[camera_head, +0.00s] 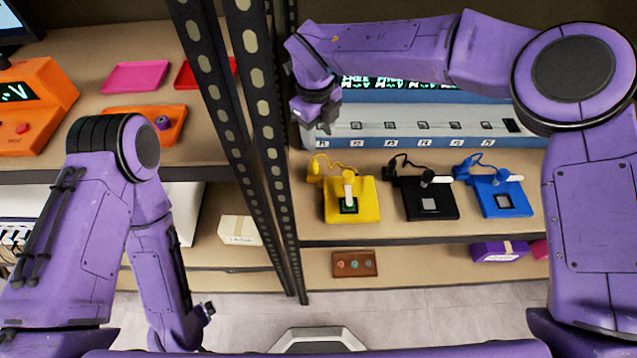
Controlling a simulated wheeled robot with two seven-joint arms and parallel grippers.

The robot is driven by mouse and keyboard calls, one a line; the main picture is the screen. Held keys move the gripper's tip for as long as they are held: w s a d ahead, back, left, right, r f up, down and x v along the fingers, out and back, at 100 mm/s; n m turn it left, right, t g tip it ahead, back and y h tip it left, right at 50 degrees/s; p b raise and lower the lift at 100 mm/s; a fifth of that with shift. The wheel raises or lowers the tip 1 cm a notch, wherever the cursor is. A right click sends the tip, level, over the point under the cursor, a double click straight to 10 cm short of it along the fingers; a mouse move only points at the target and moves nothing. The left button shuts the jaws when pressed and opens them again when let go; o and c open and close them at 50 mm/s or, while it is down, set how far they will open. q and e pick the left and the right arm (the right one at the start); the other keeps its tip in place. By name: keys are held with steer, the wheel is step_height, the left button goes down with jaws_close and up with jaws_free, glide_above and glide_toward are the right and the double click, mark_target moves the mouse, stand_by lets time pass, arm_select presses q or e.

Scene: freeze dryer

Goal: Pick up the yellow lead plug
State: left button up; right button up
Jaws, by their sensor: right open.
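A yellow lead (335,164) curls behind the yellow plate-like device (368,208) on the right-hand shelf. A small yellow block at its left end (314,172) looks like the plug. My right gripper (322,118) hangs in front of the left end of the long grey instrument, above and behind the yellow lead in the picture. It is open and appears empty, apart from the lead. My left gripper (207,308) is low at the left, far from the lead; its jaws are too small to read.
Black (430,205) and blue (503,197) devices with their own leads stand right of the yellow one. The grey instrument (420,128) with a row of numbered sockets stands behind them. Dark perforated shelf posts (262,130) rise just left of my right gripper.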

mark_target(314, 163)
steer(key=shift+s+a+f+y+p, duration=0.2)
steer(key=shift+a+f, duration=0.1)
steer(key=shift+a, duration=0.2)
steer(key=shift+s+a+f+y+p, duration=0.1)
steer(key=shift+s+a+f, duration=0.15)
steer(key=shift+a, duration=0.2)
steer(key=f, duration=0.2)
steer(key=f+p, duration=0.1)
steer(key=f, duration=0.2)
steer(key=f+p, duration=0.1)
steer(key=f, duration=0.1)
steer(key=shift+s+d+f, duration=0.3)
steer(key=shift+d+f, duration=0.05)
steer(key=shift+w+f, duration=0.1)
steer(key=shift+f, duration=0.35)
jaws_close()
